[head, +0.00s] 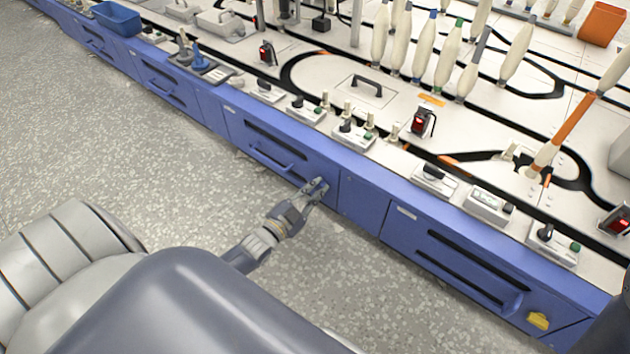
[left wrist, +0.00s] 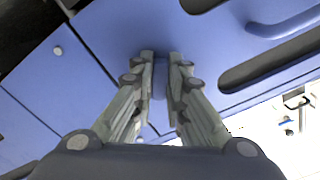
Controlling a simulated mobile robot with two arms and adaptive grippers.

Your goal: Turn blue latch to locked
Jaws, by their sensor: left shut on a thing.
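The blue latch (left wrist: 160,82) is a small blue piece on the blue cabinet front, seen between my fingers in the left wrist view. My left gripper (head: 319,189) is at the lower right of a blue cabinet panel (head: 270,145) in the head view, and its fingers (left wrist: 161,62) are shut on the latch. The fingers hide most of the latch, so I cannot tell its exact angle. In the head view the latch is hidden by the gripper. My right gripper is not in view.
A yellow latch (head: 538,320) sits low on the right blue panel. Blue bar handles (head: 275,160) stick out from the panels. The white worktop above holds bobbins (head: 447,58), small switch boxes (head: 435,180) and a blue bin (head: 117,18). The speckled floor (head: 130,130) in front is clear.

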